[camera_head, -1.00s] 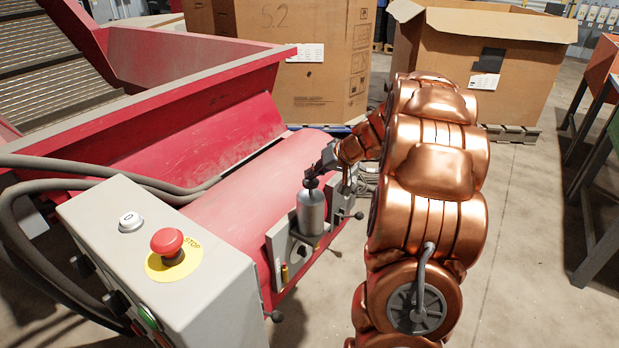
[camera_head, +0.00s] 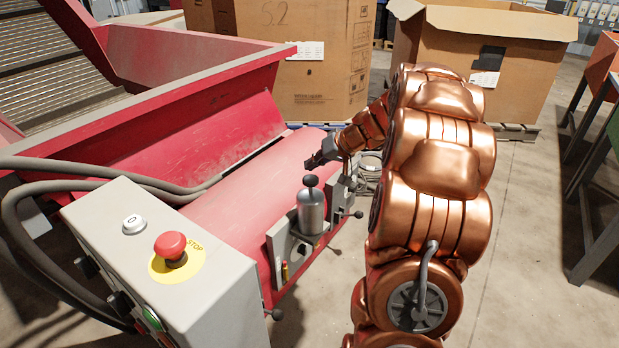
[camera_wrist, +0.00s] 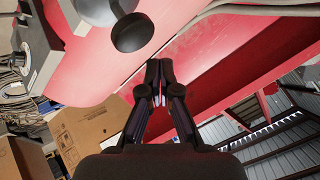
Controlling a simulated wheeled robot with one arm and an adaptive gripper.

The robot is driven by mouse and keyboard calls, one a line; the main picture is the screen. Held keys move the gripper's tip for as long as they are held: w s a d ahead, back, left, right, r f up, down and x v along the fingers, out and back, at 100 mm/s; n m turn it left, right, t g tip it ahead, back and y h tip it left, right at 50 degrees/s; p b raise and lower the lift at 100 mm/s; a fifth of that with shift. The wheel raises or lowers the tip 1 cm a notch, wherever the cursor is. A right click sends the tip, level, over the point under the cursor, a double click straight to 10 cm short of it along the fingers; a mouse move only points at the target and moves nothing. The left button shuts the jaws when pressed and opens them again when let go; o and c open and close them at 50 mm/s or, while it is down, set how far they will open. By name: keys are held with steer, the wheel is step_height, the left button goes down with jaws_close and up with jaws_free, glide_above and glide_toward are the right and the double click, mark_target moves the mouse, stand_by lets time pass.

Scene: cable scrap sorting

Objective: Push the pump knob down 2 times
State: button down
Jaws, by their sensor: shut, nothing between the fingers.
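The pump is a grey metal cylinder (camera_head: 311,212) mounted on the side of the red machine. Its black round knob (camera_head: 311,181) stands up on a short rod, clear of the cylinder top. The knob also shows at the top of the wrist view (camera_wrist: 133,32). My gripper (camera_head: 311,163) is behind and a little above the knob in the head view, apart from it. In the wrist view my gripper (camera_wrist: 159,66) is shut, its fingertips together with nothing between them, and the knob is beyond them to the upper left.
A grey control box (camera_head: 165,255) with a red stop button (camera_head: 171,246) stands at the front left. Thick grey hoses (camera_head: 100,168) cross the red machine (camera_head: 240,195). Cardboard boxes (camera_head: 490,70) stand behind.

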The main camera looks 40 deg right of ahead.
mark_target(312, 178)
steer(key=shift+r+p, duration=0.9)
steer(key=shift+r, duration=1.05)
steer(key=shift+r, duration=0.1)
stand_by(0.4)
steer(key=shift+r+m+p, duration=0.3)
steer(key=shift+m+p, duration=0.4)
steer(key=shift+m, duration=0.1)
step_height(312, 178, up, 3)
steer(key=m+p, duration=0.4)
steer(key=m, duration=0.3)
steer(key=m+y+p, duration=0.1)
steer(key=m+p, duration=0.4)
steer(key=m, duration=0.3)
steer(key=shift+a+g, duration=0.1)
steer(key=shift+g, duration=0.2)
